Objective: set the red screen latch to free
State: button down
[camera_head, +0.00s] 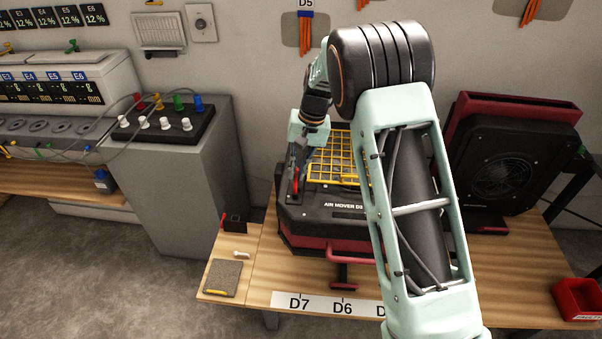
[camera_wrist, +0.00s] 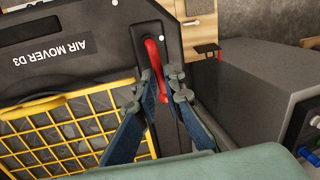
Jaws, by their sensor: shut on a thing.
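The red screen latch (camera_wrist: 152,53) is a slim red lever in a dark slot on the edge of the black AIR MOVER D3 (camera_wrist: 50,58), beside the yellow grid screen (camera_wrist: 68,104). In the wrist view the lever runs roughly lengthwise along the slot, slightly tilted. My gripper (camera_wrist: 160,88) has one blue finger on each side of the lever and is shut on it. In the head view the latch (camera_head: 295,184) shows as a small red piece below my gripper (camera_head: 298,168), left of the yellow screen (camera_head: 329,164). The fingers hide part of the lever.
The air mover stands on a wooden bench (camera_head: 245,295) with a D7, D6 label strip. A grey pad (camera_head: 222,277) lies at the front left. A grey cabinet (camera_head: 185,185) stands left. Another black and red unit (camera_head: 500,165) and a red bin (camera_head: 577,299) are right.

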jog(key=n, duration=0.1)
jog(key=a+n, duration=0.1)
jog(key=n, duration=0.2)
jog(key=shift+s+a+n+g, duration=0.1)
jog(key=shift+a+n+g, duration=0.2)
jog(key=shift+g, duration=0.1)
dwell(0.4)
jog(key=c, duration=2)
grip_release()
jog(key=v, duration=1.2)
jog(key=shift+a+r, duration=0.1)
jog(key=shift+a, duration=0.1)
